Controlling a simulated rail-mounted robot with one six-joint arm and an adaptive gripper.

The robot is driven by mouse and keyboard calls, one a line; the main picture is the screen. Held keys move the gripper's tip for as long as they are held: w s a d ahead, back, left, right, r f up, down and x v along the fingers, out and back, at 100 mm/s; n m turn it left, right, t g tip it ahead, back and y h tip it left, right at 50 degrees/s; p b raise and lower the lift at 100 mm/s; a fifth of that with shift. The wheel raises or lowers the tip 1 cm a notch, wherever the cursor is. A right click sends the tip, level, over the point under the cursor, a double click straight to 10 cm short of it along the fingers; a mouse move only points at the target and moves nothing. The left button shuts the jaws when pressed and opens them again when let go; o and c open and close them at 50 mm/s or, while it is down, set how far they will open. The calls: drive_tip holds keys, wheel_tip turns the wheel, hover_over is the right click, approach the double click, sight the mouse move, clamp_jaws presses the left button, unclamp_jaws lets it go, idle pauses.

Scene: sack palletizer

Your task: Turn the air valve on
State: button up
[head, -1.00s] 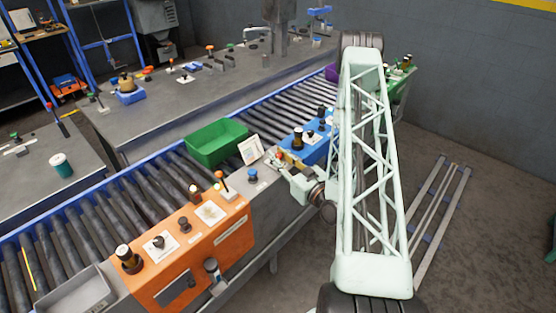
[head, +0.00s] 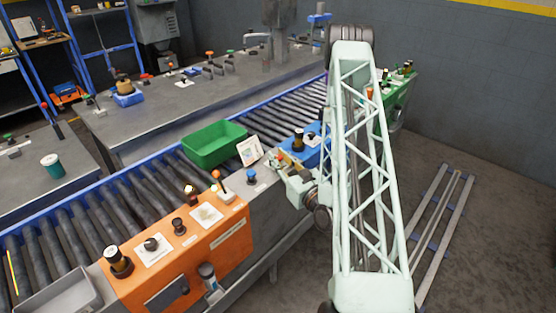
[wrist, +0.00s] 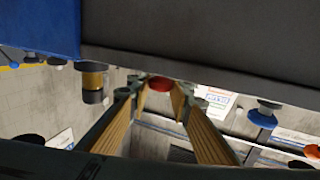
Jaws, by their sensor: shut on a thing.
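My gripper (wrist: 160,90) has its two tan-padded fingers closed in around a small red knob (wrist: 160,83), seen between the fingertips in the wrist view. The body of whatever carries the red knob is hidden, and I cannot tell whether it is the air valve or which way it is turned. In the head view my gripper (head: 284,168) is low at the grey panel beside the conveyor, between a blue knob (head: 251,176) and a blue box (head: 310,150). Its fingertips are too small there to show the grip.
An orange panel (head: 228,246) with knobs and an orange-tipped lever (head: 219,181) stands to the left. A white card (head: 250,150) and a green bin (head: 214,145) are close behind my gripper. A black-and-gold knob (wrist: 93,80) is near the fingers.

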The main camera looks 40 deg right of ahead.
drive_tip(key=shift+r, duration=0.1)
idle(0.3)
drive_tip(key=o, duration=0.8)
drive_tip(key=shift+o, duration=0.2)
drive_tip(key=shift+n+y+p, duration=0.8)
drive_tip(key=shift+y+p, duration=0.4)
drive_tip(key=shift+p, duration=3.2)
drive_tip(key=shift+n+y+p, duration=0.7)
drive_tip(key=shift+y+p, duration=0.4)
drive_tip(key=shift+p, duration=0.95)
drive_tip(key=shift+n+y+p, duration=0.55)
drive_tip(key=shift+n+y, duration=0.35)
drive_tip(key=shift+y, duration=0.5)
drive_tip(key=shift+d+n+y, duration=0.1)
drive_tip(key=shift+n+y, duration=0.7)
drive_tip(key=shift+y, duration=0.3)
drive_tip(key=shift+n+g+y, duration=0.95)
drive_tip(key=shift+n+y, duration=0.1)
drive_tip(key=shift+y, duration=0.45)
drive_tip(key=shift+n+g+y, duration=0.95)
drive_tip(key=shift+n+y, duration=0.1)
drive_tip(key=shift+y, duration=0.45)
